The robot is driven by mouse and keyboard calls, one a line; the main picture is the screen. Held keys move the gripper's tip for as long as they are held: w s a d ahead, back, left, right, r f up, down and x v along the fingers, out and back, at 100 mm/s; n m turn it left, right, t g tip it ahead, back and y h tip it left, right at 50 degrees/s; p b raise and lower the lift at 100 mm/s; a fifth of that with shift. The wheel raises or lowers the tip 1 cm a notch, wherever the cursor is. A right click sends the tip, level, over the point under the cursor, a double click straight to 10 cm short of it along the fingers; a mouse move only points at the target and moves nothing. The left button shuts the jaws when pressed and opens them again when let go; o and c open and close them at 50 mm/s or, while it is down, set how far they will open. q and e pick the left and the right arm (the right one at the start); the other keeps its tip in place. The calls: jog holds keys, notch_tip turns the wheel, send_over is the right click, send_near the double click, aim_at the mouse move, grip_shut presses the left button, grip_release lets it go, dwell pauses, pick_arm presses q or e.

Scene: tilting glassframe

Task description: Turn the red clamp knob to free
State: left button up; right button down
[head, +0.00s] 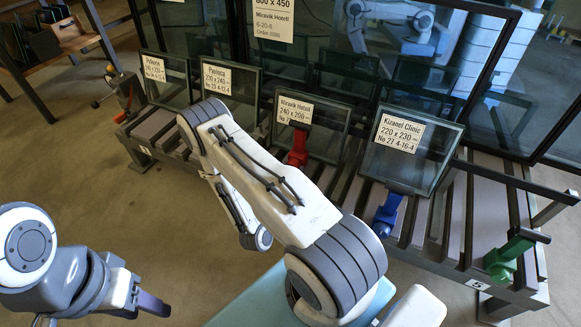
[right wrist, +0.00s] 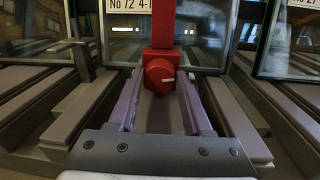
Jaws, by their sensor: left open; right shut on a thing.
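The red clamp knob (right wrist: 158,74) is round, with a short white mark on its face that runs nearly level, slightly rising to the right. My right arm hides that gripper in the head view. My left gripper (head: 152,304) is open and empty at the lower left, far from the clamp.
A slatted rack (head: 462,215) carries several labelled glass panes. Large panes rise behind. The floor between my arms is clear.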

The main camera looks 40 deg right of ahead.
jog(key=n+p, duration=0.3)
jog(key=shift+r, duration=0.2)
jog(key=shift+f+n+p, duration=0.15)
jog(key=shift+n+p, duration=0.75)
jog(key=shift+n, duration=0.1)
jog(key=shift+c, duration=1.7)
grip_release()
